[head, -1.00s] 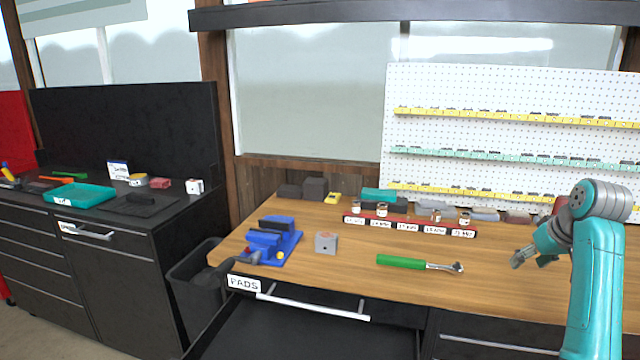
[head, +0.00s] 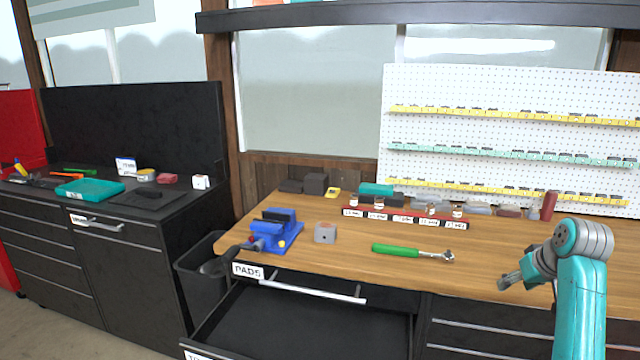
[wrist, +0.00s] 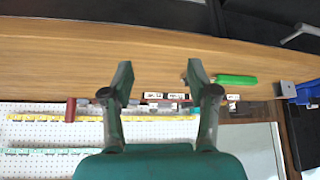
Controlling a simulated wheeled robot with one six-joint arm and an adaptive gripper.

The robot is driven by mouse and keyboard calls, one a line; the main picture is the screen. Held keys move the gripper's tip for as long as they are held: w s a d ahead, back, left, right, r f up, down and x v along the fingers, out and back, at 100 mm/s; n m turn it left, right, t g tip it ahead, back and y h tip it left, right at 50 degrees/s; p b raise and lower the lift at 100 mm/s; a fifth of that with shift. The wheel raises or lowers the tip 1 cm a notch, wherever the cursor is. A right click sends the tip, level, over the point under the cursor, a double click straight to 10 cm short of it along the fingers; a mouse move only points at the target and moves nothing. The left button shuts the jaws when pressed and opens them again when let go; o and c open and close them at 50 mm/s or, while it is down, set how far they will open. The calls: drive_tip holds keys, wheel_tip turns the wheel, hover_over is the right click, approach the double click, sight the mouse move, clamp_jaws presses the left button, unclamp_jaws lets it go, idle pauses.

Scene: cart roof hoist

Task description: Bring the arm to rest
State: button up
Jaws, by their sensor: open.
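My gripper (head: 509,281) is at the right of the head view, above the front part of the wooden bench (head: 340,220). In the wrist view my gripper (wrist: 157,80) has its two fingers spread wide apart, with nothing between them. My arm is folded, with its elbow at the right edge of the bench. The green-handled ratchet (head: 398,251) lies on the bench to the left of the gripper, apart from it. It also shows in the wrist view (wrist: 236,79), beyond the right finger.
A blue vise (head: 272,232) and a grey block (head: 325,233) stand at the bench's left. A red labelled rack (head: 405,217) lies behind the ratchet, before the white pegboard (head: 500,130). The PADS drawer (head: 310,325) is open below. A black side cabinet (head: 120,260) stands left.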

drive_tip(key=s+a+f+t, duration=0.1)
drive_tip(key=a+f, duration=0.2)
drive_tip(key=f, duration=0.4)
drive_tip(key=s+a+f, duration=0.1)
drive_tip(key=a+f, duration=0.2)
drive_tip(key=f, duration=0.4)
drive_tip(key=s+a+f+t, duration=0.2)
drive_tip(key=s+a+f, duration=0.5)
drive_tip(key=s+f, duration=0.25)
drive_tip(key=s+a+f+t, duration=0.1)
drive_tip(key=s+a+f, duration=0.5)
drive_tip(key=s+f, duration=0.4)
drive_tip(key=s+a+t+h, duration=0.1)
drive_tip(key=s+a, duration=0.3)
drive_tip(key=s, duration=0.8)
drive_tip(key=s+a+r+t, duration=0.1)
drive_tip(key=s+a+r, duration=0.1)
drive_tip(key=s+r, duration=0.6)
drive_tip(key=s+a+r+t+y, duration=0.1)
drive_tip(key=s+r, duration=0.7)
drive_tip(key=s, duration=0.8)
drive_tip(key=shift+s+a+r+t, duration=0.35)
drive_tip(key=shift+a+t, duration=0.35)
drive_tip(key=shift+a, duration=0.4)
drive_tip(key=shift+w, duration=0.1)
